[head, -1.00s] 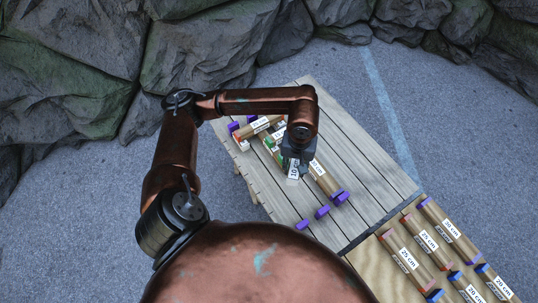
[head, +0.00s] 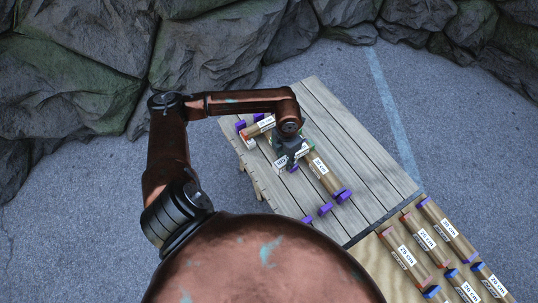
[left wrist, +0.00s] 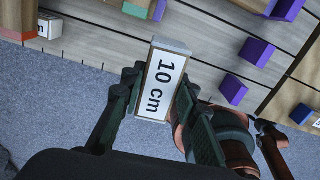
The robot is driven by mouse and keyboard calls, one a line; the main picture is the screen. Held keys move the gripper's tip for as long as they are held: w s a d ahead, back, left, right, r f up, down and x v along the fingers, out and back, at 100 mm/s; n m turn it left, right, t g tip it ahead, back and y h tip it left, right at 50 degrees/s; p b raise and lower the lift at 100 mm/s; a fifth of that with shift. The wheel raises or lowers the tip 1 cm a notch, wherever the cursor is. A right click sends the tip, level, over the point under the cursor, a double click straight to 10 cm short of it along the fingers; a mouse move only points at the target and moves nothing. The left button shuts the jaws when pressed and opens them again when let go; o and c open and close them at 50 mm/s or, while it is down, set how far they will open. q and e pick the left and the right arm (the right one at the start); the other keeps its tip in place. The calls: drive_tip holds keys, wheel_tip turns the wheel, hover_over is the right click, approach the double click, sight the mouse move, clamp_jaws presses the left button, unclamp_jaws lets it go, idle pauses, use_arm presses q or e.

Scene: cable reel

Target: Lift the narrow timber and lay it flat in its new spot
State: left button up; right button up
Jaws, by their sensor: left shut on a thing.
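My left gripper (head: 289,152) is shut on a short timber with a white "10 cm" label (head: 281,162), above the plank table (head: 350,160). In the left wrist view the timber (left wrist: 162,82) sits between the two dark fingers, its grey end pointing up the picture. Below it I see table edge and grey ground, so it looks held clear of the surface. The part of the table under the gripper is partly hidden. My right gripper is not in view.
A longer labelled timber (head: 324,170) lies just right of the gripper, another (head: 256,129) behind left. Small purple blocks (head: 325,208) stand on the planks. Several labelled timbers lie on the lighter board (head: 375,262) at lower right. Bare planks lie at the far right.

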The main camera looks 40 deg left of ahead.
use_arm(q)
drive_tip(key=s+a+f+n+p, duration=0.1)
drive_tip(key=a+f+n, duration=0.15)
drive_tip(key=n, duration=0.65)
drive_tip(key=a+f+n+p, duration=0.1)
drive_tip(key=a+n, duration=0.3)
drive_tip(key=n, duration=0.4)
wheel_tip(320, 180, down, 10)
drive_tip(key=b, duration=0.6)
drive_tip(key=shift+s+r, duration=0.1)
drive_tip(key=shift+r, duration=0.15)
drive_tip(key=shift+f+b, duration=0.45)
drive_tip(key=shift+f, duration=0.25)
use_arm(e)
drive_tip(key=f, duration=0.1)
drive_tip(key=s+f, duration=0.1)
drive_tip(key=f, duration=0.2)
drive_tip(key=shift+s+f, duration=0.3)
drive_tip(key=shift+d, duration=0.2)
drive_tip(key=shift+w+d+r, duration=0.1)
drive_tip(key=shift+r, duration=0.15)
use_arm(q)
drive_tip(key=shift+f, duration=0.9)
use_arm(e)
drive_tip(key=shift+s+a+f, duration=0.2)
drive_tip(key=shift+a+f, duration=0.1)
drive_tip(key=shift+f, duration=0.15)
